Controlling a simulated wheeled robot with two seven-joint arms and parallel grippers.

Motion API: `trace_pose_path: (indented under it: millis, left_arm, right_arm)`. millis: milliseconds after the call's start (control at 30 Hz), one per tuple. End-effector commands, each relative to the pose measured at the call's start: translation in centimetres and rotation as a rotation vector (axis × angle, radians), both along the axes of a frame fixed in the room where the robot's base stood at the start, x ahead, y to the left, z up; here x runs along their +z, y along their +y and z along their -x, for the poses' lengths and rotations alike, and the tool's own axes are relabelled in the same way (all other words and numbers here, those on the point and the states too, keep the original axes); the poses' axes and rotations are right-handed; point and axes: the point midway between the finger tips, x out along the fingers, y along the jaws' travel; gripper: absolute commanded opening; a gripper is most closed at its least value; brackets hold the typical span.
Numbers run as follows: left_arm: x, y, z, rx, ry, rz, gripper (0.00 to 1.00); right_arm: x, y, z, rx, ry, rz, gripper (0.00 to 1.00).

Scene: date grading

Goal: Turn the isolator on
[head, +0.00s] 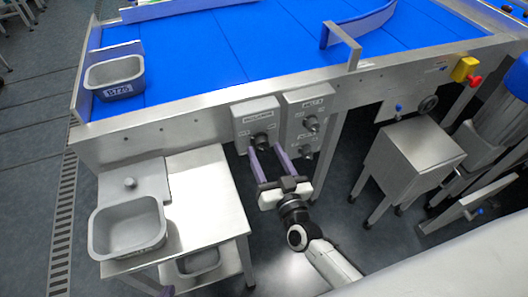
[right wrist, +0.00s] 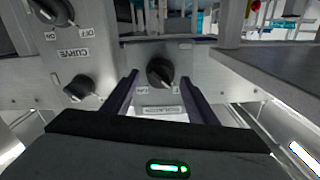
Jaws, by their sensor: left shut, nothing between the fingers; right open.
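The isolator is a grey box (head: 256,118) on the table's front rail, with a black rotary knob (head: 260,139). In the right wrist view the knob (right wrist: 160,72) sits between two small labels, with a larger label (right wrist: 162,110) that looks like ISOLATOR, upside down. Its pale mark seems to point lower right there; I cannot read the setting surely. My right gripper (head: 265,150) is open, its purple fingers on either side of the knob; contact cannot be told. Only a purple tip of my left gripper (head: 168,291) shows at the bottom edge, shut and empty.
A second grey box (head: 308,103) with two knobs, one marked CURVE, is just right of the isolator. A steel side table (head: 205,190) with a grey tub (head: 128,228) stands left. A steel cabinet (head: 415,150) and red emergency button (head: 475,81) are right.

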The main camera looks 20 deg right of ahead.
Motion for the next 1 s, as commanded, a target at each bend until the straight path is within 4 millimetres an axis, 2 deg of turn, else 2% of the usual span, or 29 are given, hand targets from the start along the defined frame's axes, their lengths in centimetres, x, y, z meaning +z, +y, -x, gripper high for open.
trace_pose_path:
  millis: [33,200,500,733,767,1000]
  left_arm:
    - [-0.6,0.0,0.1,-0.002,0.003,-0.001,0.00]
    - [-0.8,-0.3,0.2,-0.008,0.007,-0.001,0.00]
    - [-0.7,-0.5,0.4,-0.011,0.009,0.001,0.00]
    - [-0.7,-0.5,0.5,-0.010,0.009,0.002,0.00]
    - [-0.7,-0.5,0.5,-0.010,0.009,0.002,0.00]
    - [-0.7,-0.4,0.5,-0.010,0.009,0.002,0.00]
  right_arm:
    - [-0.2,0.0,-0.7,-0.001,-0.003,0.000,0.53]
    - [-0.1,0.1,-2.0,0.000,0.001,-0.001,0.53]
    - [0.0,0.1,-2.1,0.000,0.002,0.000,0.53]
    - [0.0,0.1,-2.1,0.000,0.001,0.000,0.14]
    - [0.0,0.1,-2.1,0.000,0.001,0.000,0.11]
    - [0.0,0.1,-2.1,0.001,0.001,-0.020,0.11]
